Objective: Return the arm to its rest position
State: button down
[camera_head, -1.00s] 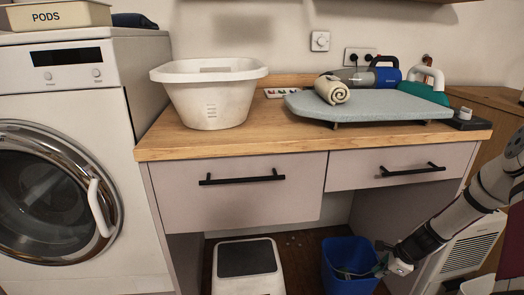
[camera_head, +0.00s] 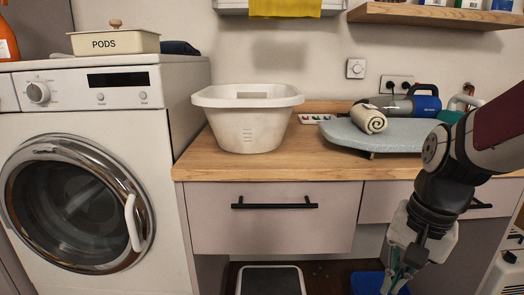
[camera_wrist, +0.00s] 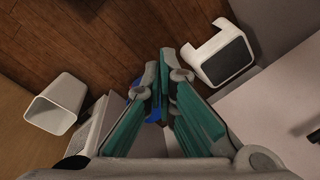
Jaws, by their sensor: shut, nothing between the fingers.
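My gripper (camera_head: 394,283) hangs from my arm at the lower right of the head view, pointing down in front of the counter's right part. Its tips are close to the bottom edge of the picture. In the wrist view its teal-sided fingers (camera_wrist: 165,75) point toward the wooden floor and hold nothing. My gripper is shut. The blue bin (camera_head: 367,284) shows partly behind and beside the gripper; a little of its blue also shows between the fingers in the wrist view.
A wooden counter (camera_head: 300,168) carries a white basin (camera_head: 248,122), an ironing board (camera_head: 405,133) and a rolled towel (camera_head: 369,119). A washing machine (camera_head: 95,165) stands left. A white step stool (camera_head: 270,281) is below; a white bin (camera_wrist: 58,105) stands on the floor.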

jog(key=s+a+r+n, duration=0.1)
jog(key=s+n, duration=0.2)
jog(key=s, duration=0.4)
jog(key=s+a+r+n+h, duration=0.1)
jog(key=s+a+r+n, duration=0.1)
jog(key=s, duration=0.5)
jog(key=s+a+r+n, duration=0.1)
jog(key=s+n, duration=0.2)
jog(key=s, duration=0.3)
notch_tip(320, 180, up, 32)
jog(key=t+p, duration=0.3)
jog(key=p, duration=2.6)
jog(key=shift+s+d+p, duration=0.15)
jog(key=shift+d+p, duration=0.25)
